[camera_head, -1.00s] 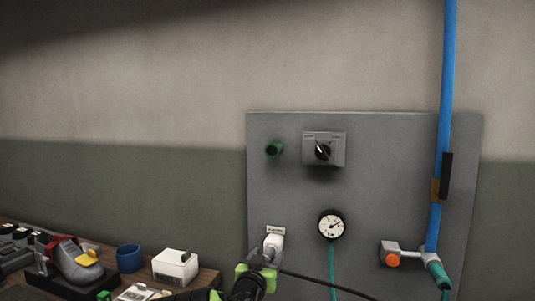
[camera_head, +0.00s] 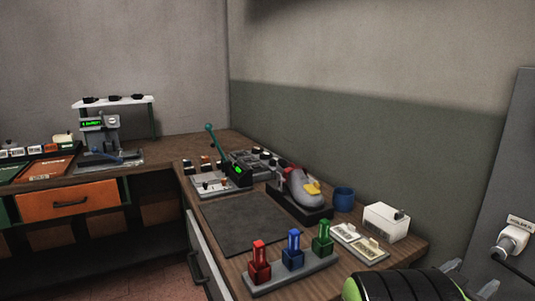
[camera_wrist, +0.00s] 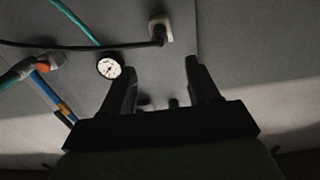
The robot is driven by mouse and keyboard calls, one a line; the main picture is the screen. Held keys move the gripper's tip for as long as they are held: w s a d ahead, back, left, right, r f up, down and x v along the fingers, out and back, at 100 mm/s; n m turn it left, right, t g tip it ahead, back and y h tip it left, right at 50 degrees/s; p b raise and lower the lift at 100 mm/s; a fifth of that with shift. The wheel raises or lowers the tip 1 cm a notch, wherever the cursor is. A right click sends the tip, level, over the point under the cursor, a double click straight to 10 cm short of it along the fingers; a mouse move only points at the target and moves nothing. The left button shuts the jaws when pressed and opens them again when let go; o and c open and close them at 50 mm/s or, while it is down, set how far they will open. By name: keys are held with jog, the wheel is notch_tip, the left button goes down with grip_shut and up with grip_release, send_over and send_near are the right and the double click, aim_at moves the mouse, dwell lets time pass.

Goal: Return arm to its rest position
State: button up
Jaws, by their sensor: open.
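My gripper (camera_wrist: 160,68) is open in the wrist view, with nothing between its two black fingers. It points toward the grey wall panel (camera_wrist: 215,40). The black-cabled plug in its white socket (camera_wrist: 160,30) lies beyond the fingertips, apart from them. In the head view my green and black arm is at the lower right, beside the bench corner, with the grey fingers (camera_head: 470,279) near the panel. The white socket with the plug (camera_head: 513,240) is at the right edge there. Most of the arm is out of view.
The wooden bench (camera_head: 225,275) carries a rack of red, blue and green handles (camera_head: 293,270), a white box (camera_head: 386,222), a blue cup (camera_head: 344,198) and a shoe on a stand (camera_head: 300,190). A pressure gauge (camera_wrist: 110,66) and blue hose (camera_wrist: 50,92) are on the panel.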

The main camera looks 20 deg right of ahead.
jog(key=w+a+f+n+t+y, duration=0.1)
jog(key=a+f+n+y, duration=0.1)
jog(key=a+f+y, duration=0.35)
jog(key=w+a+f+n+t+y, duration=0.1)
jog(key=a+f+n+t+y, duration=0.15)
jog(key=a+y, duration=0.6)
jog(key=s+a+r+n+y, duration=0.1)
jog(key=s+a+n+y, duration=0.15)
jog(key=a+n, duration=0.55)
jog(key=s+a+n+y, duration=0.2)
jog(key=s+a+n, duration=0.2)
jog(key=a, duration=0.8)
notch_tip(320, 180, up, 17)
jog(key=p, duration=1.7)
jog(key=shift+w+r+g+h+p, duration=0.2)
jog(key=shift+w+g+h+p, duration=0.05)
jog(key=shift+g+h+p, duration=0.1)
jog(key=shift+d+m, duration=0.15)
jog(key=shift+m, duration=0.1)
